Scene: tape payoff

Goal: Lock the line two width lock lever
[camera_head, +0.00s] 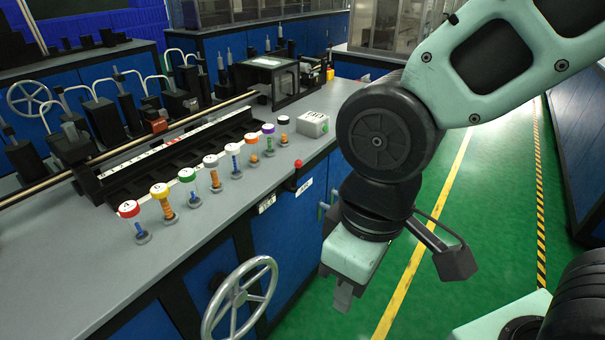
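A small lever with a red ball knob (298,163) stands at the front edge of the grey bench, with a dark mount below it. I cannot read the small white labels on the bench front beside it, so I cannot tell whether this is the line two width lock lever. My gripper (343,298) points down over the aisle, right of the bench and apart from the levers. Its fingers overlap from this side, so their opening is hidden.
A grey handwheel (240,299) juts from the bench front at lower left. Several upright spools with coloured, lettered caps (188,175) line the grey bench top (150,270), near a light grey box (312,124). The green aisle floor (480,210) is clear beyond my arm.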

